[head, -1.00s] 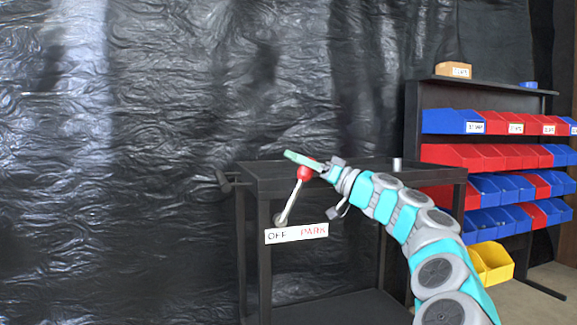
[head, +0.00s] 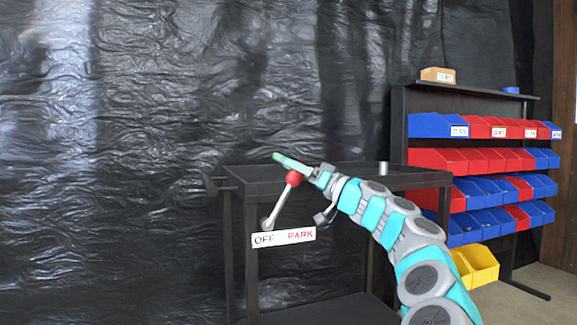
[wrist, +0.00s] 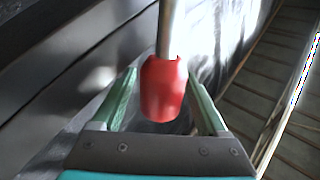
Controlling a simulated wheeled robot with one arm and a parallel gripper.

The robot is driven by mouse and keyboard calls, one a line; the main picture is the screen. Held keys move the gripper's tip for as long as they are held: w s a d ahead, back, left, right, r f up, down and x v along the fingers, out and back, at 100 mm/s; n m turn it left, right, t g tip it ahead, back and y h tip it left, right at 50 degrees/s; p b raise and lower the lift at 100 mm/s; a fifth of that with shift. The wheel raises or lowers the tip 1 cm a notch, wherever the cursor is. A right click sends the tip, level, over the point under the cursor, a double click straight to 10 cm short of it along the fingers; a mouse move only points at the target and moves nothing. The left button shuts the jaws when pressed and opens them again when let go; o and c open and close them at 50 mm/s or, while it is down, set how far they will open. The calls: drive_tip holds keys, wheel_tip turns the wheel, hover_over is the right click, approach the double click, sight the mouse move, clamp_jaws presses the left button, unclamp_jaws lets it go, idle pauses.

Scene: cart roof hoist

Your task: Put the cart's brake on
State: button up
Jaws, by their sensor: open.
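The cart (head: 240,176) is a black frame with a flat top. Its brake lever has a grey metal rod (head: 279,205) and a red knob (head: 293,178). The rod rises from a pivot above the OFF end of the white label (head: 284,237) and leans right, toward PARK. My gripper (head: 285,163) is at the knob, with a green finger showing just above it. In the wrist view the red knob (wrist: 163,90) lies between the two open green fingers (wrist: 161,76), with gaps on both sides. The second finger is hard to make out in the head view.
A rack (head: 399,130) of red and blue bins stands to the right, with a yellow bin (head: 478,265) low down. A small grey cylinder (head: 383,168) stands on the cart top. Black sheeting (head: 120,150) hangs behind.

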drive_tip(key=v, duration=0.7)
drive_tip(key=shift+s+d+f, duration=0.15)
drive_tip(key=shift+s+d, duration=0.05)
drive_tip(key=shift+d, duration=0.1)
